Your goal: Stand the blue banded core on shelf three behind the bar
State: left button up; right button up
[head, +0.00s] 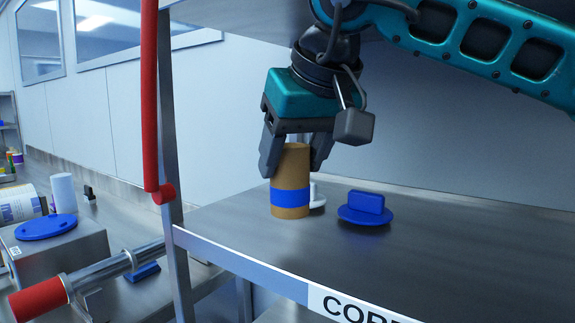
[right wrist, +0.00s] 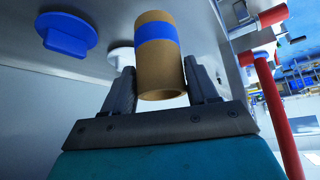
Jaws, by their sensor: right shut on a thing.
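The core (head: 290,164) is a brown upright cylinder with a blue band near its lower end. My right gripper (head: 296,158) is shut on its upper part from above. The core's base is at the surface of the shelf (head: 432,230), behind the white front lip with the partly cut-off label; I cannot tell whether it touches. In the right wrist view the core (right wrist: 158,74) is between the two fingers (right wrist: 160,85). A red vertical bar (head: 150,95) runs beside the shelf's left post. My left gripper is not in view.
A blue disc with an upright grip (head: 365,208) lies right of the core. A white knobbed piece (head: 316,198) is close behind the core. The shelf's right side is clear. At lower left are a red-ended metal shaft (head: 110,267) and a blue lid (head: 45,227).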

jog(key=shift+w+d+r, duration=0.1)
jog(key=shift+d+r, duration=0.1)
jog(key=shift+r, duration=0.2)
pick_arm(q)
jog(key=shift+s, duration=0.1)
pick_arm(e)
jog(key=shift+f+b, duration=0.3)
jog(key=shift+b, duration=0.15)
jog(key=shift+w+f+b, duration=0.1)
jog(key=shift+f+b, duration=0.65)
jog(key=shift+f, duration=0.25)
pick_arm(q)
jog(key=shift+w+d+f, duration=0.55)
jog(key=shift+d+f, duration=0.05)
pick_arm(e)
jog(key=shift+f, duration=0.6)
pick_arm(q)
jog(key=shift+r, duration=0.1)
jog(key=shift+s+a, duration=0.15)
